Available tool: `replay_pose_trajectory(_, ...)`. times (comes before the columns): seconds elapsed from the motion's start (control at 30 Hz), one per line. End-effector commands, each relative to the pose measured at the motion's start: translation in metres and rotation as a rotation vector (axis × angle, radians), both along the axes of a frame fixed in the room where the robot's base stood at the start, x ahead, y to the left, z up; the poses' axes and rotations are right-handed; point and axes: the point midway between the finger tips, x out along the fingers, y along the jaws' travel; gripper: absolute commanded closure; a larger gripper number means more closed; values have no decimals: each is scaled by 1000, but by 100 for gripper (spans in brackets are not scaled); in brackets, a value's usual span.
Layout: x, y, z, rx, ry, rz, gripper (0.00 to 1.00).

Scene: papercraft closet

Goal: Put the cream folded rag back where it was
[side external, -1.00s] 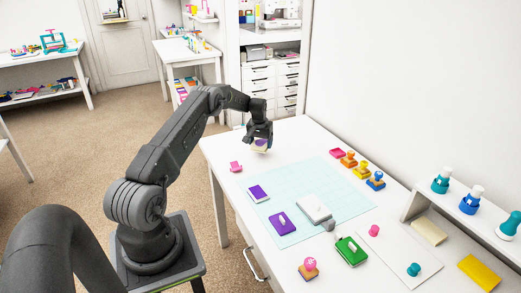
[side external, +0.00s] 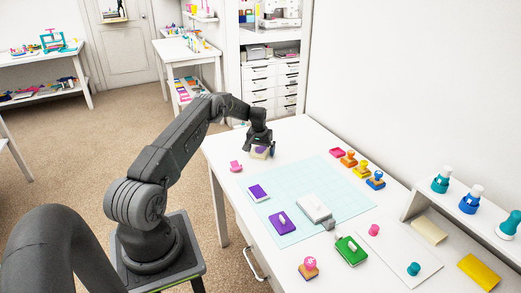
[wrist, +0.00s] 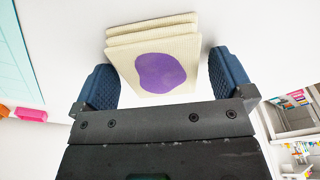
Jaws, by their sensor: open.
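The cream folded rag (side external: 259,153), with a purple stain on it, is at the far end of the white table, beneath my gripper (side external: 260,146). In the wrist view the rag (wrist: 153,32) shows as stacked cream layers with a round purple patch, between my two blue finger pads (wrist: 165,80). A gap shows between the rag and each pad, wider on the right. My gripper is open around it. The rag appears to rest on the table, though the fingers partly hide it in the side view.
A pink stamp (side external: 235,166) stands to the left of the rag. A pale green mat (side external: 330,180) holds purple pads and a grey-white one. Several coloured stamps (side external: 361,167) line the mat's right side. A low shelf (side external: 452,212) stands at the right.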

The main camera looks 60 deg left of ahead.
Motion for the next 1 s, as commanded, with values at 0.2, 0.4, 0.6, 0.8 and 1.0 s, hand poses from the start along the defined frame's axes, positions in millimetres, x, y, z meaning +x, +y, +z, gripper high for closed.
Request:
replay_pose_trajectory(0.2, 0, 0, 4, 1, -1, 0, 1)
replay_pose_trajectory(0.4, -2, -2, 33, 3, -3, 0, 1)
replay_pose_trajectory(0.6, -7, -7, 76, 3, -2, 1, 1)
replay_pose_trajectory(0.8, -11, -11, 108, 3, 0, 1, 1)
replay_pose_trajectory(1.0, -11, -17, 126, 3, 0, -5, 1)
